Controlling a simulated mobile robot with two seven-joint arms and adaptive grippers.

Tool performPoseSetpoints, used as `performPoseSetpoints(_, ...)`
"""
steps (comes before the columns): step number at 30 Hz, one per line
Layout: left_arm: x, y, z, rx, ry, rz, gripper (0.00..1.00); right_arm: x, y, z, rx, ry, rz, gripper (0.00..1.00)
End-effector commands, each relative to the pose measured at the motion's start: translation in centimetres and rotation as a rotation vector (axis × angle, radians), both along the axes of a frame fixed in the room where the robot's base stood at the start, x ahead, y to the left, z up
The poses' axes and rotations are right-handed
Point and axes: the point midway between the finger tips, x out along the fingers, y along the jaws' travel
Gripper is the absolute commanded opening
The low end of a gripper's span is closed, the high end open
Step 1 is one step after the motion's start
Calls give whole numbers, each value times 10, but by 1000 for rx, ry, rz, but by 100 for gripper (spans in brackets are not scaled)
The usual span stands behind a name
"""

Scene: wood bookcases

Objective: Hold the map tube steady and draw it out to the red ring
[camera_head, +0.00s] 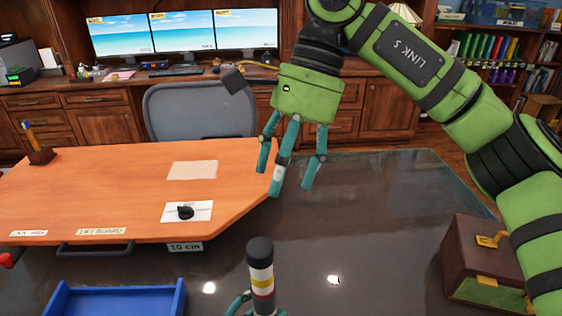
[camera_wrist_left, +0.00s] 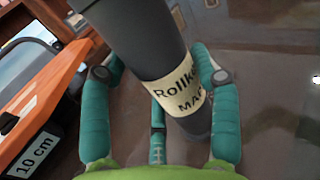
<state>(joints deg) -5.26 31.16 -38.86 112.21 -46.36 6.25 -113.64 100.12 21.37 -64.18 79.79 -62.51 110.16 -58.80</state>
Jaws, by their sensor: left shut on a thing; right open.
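The map tube (camera_head: 260,254) stands near upright at the bottom middle of the head view. It has a dark end on top, then white, yellow and reddish bands; its lower part is cut off by the frame. My left gripper (camera_head: 250,303) is shut around it low down. In the left wrist view, the teal fingers of my left gripper (camera_wrist_left: 160,85) are around the dark tube (camera_wrist_left: 148,40), which carries a cream label with partly hidden lettering. My right gripper (camera_head: 289,170) is open and empty, fingers down, above and behind the tube. I cannot tell for certain which band is the red ring.
An orange board (camera_head: 110,185) with a "10 cm" label (camera_head: 185,247) lies left of the tube. A blue tray (camera_head: 120,299) is at the bottom left, and a brown case (camera_head: 478,255) at the right. The dark glossy tabletop (camera_head: 375,215) is clear between tube and case.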

Motion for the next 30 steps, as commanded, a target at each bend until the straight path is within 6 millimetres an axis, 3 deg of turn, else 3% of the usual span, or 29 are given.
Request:
performPoseSetpoints(1, 0, 0, -1, 2, 1, 1, 70, 0, 0, 0, 0, 0, 0, 65)
performPoseSetpoints(3, 0, 0, -1, 2, 1, 1, 89, 0, 0, 0, 0, 0, 0, 65)
performPoseSetpoints(17, -4, 5, -1, 0, 1, 2, 89, 0, 0, 0, 0, 0, 0, 65)
performPoseSetpoints(30, -53, 62, -2, 1, 6, 2, 89, 0, 0, 0, 0, 0, 0, 65)
